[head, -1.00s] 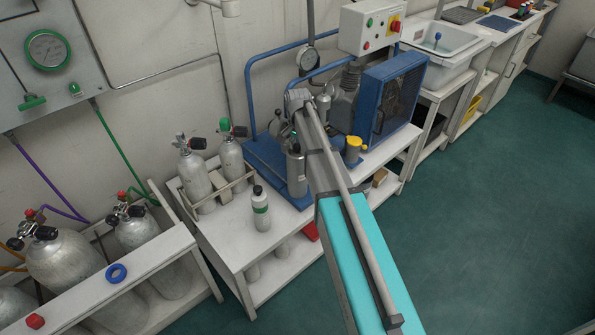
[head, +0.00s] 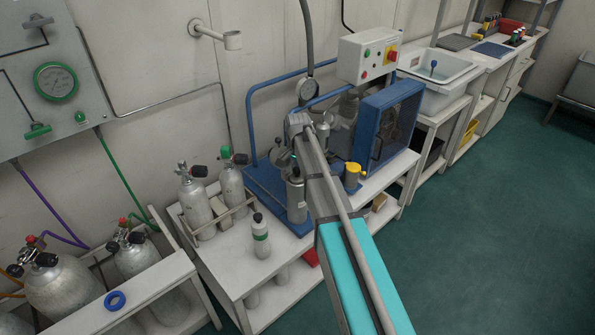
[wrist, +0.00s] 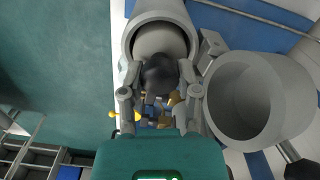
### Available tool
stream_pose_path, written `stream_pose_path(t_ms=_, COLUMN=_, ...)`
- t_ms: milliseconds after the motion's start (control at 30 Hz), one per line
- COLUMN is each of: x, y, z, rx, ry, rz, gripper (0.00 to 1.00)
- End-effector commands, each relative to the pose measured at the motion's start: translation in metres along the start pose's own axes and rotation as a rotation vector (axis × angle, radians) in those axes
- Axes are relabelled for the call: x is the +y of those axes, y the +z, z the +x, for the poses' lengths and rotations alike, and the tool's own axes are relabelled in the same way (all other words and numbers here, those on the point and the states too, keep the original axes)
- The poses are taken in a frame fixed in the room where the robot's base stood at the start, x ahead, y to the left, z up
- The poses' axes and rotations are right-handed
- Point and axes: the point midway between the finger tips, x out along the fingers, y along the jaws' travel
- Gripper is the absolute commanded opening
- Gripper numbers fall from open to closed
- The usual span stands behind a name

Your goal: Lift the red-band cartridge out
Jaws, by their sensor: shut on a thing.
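In the wrist view my gripper (wrist: 160,82) has its two fingers closed around a dark round knob (wrist: 159,72). The knob is at the end of a pale grey cylinder, which appears to be the cartridge (wrist: 160,40), inside a wider grey housing (wrist: 131,38). No red band shows, so I cannot confirm which cartridge it is. A second grey housing (wrist: 285,97) beside it is open and looks empty. In the head view my arm hides the gripper and the held cartridge.
A white bottle-like cartridge with a green band (head: 261,237) stands on the white bench (head: 222,257). Two grey cylinders (head: 196,207) stand in a rack behind it. The blue compressor (head: 385,108) stands right of my arm, with a yellow-capped part (head: 352,175) near it.

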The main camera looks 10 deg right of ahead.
Motion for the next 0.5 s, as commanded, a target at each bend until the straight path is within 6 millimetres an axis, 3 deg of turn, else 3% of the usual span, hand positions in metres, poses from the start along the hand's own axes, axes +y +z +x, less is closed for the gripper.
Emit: stream_pose_path(t_ms=500, x=0.0, y=0.0, z=-0.063, rx=0.0, ry=0.0, rz=0.0, gripper=0.0)
